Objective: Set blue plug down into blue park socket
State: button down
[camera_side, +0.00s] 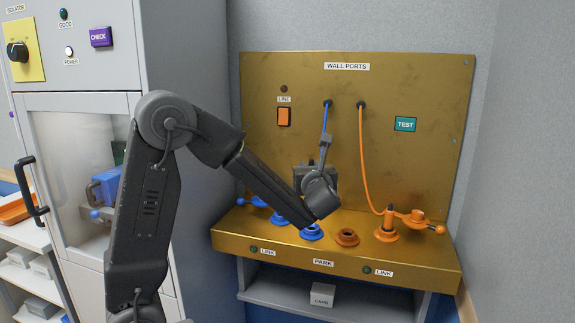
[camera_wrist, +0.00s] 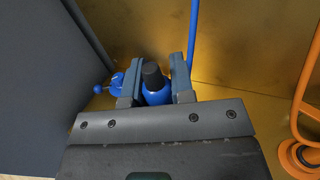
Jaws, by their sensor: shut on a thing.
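My gripper (camera_wrist: 154,70) is shut on the blue plug (camera_wrist: 157,97) in the wrist view. The plug has a blue body and a dark cap, with a finger on each side. In the side view my gripper (camera_side: 318,178) is above the ledge, and the plug is hidden behind my wrist. The blue park socket (camera_side: 311,233), a blue ring, lies on the ledge below my gripper, behind the PARK label and partly covered by my arm. I cannot tell the gap between plug and socket. The blue cable (camera_side: 325,118) runs up to the wall panel.
Another blue socket (camera_side: 281,219) lies left of the park socket, with a blue ball-ended lever beside it. An empty orange socket (camera_side: 347,237) lies to the right. Further right, an orange plug (camera_side: 389,217) with a cable stands in its socket. A grey cabinet (camera_side: 188,100) stands at left.

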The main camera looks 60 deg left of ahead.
jog(key=shift+w+d+f, duration=0.15)
jog(key=shift+d+f, duration=0.1)
jog(key=shift+d, duration=0.1)
jog(key=shift+f, duration=3.8)
jog(key=shift+f, duration=1.4)
jog(key=c, duration=0.9)
grip_release()
